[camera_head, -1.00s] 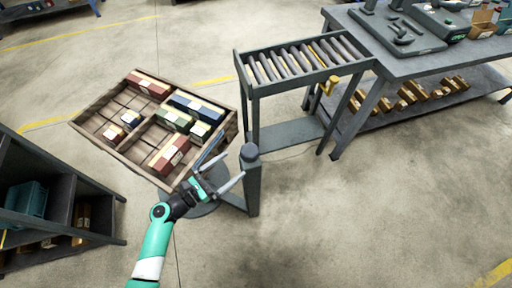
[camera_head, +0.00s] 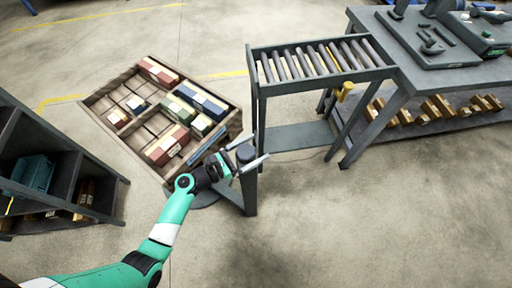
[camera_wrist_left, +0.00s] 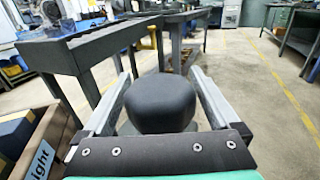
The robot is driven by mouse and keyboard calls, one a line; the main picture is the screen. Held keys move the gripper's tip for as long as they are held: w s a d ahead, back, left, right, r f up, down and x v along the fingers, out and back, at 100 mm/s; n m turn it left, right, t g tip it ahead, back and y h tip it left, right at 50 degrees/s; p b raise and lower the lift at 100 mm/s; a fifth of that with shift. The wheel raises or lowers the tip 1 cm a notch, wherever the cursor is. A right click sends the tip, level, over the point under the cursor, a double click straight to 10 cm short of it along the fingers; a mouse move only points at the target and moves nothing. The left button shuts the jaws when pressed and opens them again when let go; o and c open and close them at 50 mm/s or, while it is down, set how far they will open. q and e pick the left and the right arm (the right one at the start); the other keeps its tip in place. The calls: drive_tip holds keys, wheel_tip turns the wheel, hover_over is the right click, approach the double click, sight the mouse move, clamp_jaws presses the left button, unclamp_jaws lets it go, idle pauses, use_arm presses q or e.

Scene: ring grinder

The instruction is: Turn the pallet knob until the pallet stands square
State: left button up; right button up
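The pallet knob (camera_head: 245,153) is a dark rounded cap on top of a grey post. It also shows large in the left wrist view (camera_wrist_left: 160,103). My left gripper (camera_head: 248,154) is open, with one finger on each side of the knob. In the left wrist view gaps show between the knob and both fingers. The wooden pallet (camera_head: 131,142) sits turned at an angle to the roller conveyor, left of the post. It holds several red, blue and green boxes in compartments. My right gripper is not in view.
A roller conveyor (camera_head: 320,60) with a yellow handle (camera_head: 344,91) stands behind the post. A workbench (camera_head: 450,65) with tools is at the right, gold boxes on its lower shelf. A dark shelf unit (camera_head: 60,150) stands at the left. The floor at front right is clear.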

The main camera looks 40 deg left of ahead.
use_arm(q)
drive_tip(key=c, duration=1.1)
